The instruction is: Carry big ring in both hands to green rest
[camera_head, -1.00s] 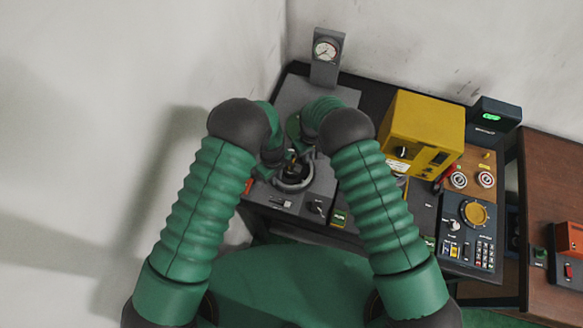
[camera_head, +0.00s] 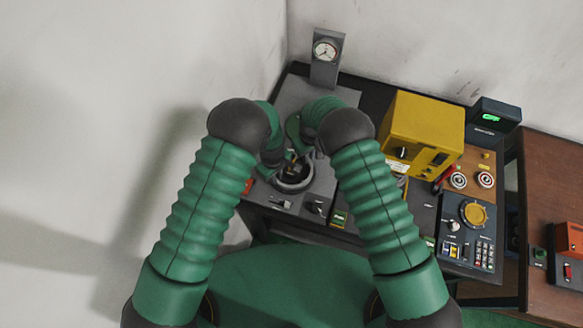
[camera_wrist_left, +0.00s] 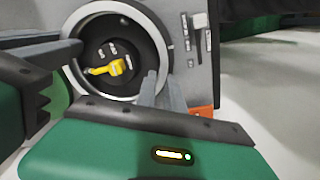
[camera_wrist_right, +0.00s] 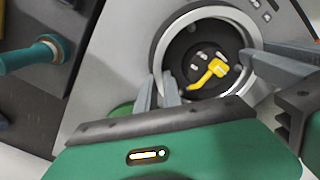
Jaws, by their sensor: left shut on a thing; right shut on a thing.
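The big ring (camera_head: 293,189) is a light grey band around a dark round hub with a yellow lever, on the grey panel at the left end of the bench. It also shows in the left wrist view (camera_wrist_left: 164,38) and the right wrist view (camera_wrist_right: 156,52). Arm links hide much of both grippers in the head view. I cannot pick out the green rest with certainty.
A yellow box (camera_head: 425,130) stands right of my arms on the dark bench. A gauge (camera_head: 326,50) stands behind the ring. A control panel (camera_head: 470,225) with a keypad lies at the right. A brown table (camera_head: 552,185) is further right, and a wall is close on the left.

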